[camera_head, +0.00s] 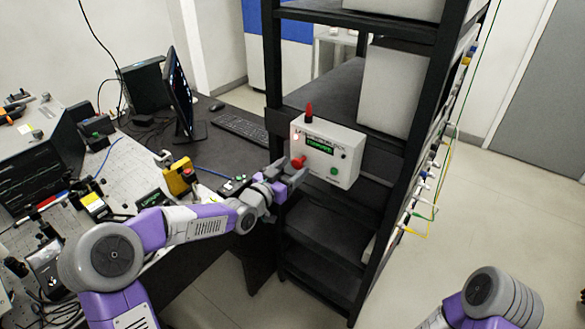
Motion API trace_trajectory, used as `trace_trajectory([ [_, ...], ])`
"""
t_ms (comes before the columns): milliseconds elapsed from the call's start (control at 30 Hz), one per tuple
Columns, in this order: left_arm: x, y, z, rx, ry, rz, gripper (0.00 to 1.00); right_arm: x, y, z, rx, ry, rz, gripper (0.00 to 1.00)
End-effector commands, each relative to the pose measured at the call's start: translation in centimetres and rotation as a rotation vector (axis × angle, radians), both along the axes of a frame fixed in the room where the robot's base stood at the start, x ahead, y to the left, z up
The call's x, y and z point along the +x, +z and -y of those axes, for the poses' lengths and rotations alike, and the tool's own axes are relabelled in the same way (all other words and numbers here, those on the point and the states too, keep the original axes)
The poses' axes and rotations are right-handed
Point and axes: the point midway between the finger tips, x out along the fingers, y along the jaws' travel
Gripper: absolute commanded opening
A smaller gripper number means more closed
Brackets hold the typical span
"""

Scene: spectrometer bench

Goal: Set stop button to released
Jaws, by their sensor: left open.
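A white control box (342,167) with a green-lit display (320,146) is mounted on the front of the black rack. A red stop button (298,162) sticks out at its lower left, and a green button (334,171) sits to the right of it. My left gripper (290,174) is open, with its fingertips at or very close to the red button. I cannot tell whether they touch it. Whether the button is pressed in is too small to tell. My right arm shows at the lower right, but its gripper is not visible.
A red lamp (309,112) stands on top of the box. The black rack (423,115) has shelves behind and below it, with cables along its right side. A cluttered bench with a monitor (179,92), a keyboard (241,126) and a yellow device (178,177) lies left. Floor at right is clear.

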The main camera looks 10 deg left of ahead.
Motion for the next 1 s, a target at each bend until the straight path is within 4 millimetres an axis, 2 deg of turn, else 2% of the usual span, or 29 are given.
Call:
trace_trajectory([
  [200, -3.2, 0.1, -1.6, 0.005, 0.003, -0.001, 0.66, 0.0, 0.4, 0.0, 0.0, 0.0, 0.0, 0.43],
  [400, -5.5, 0.0, -2.6, 0.004, 0.001, -0.001, 0.66, 0.0, 0.7, 0.0, 0.0, 0.0, 0.0, 0.43],
  [567, -6.1, 0.0, -2.8, 0.002, 0.0, -0.001, 0.66, 0.0, 0.7, 0.0, 0.0, 0.0, 0.0, 0.43],
  [1000, -6.0, -0.4, -2.7, -0.002, 0.0, -0.012, 0.66, 0.0, 0.7, 0.0, 0.0, 0.0, 0.0, 0.43],
])
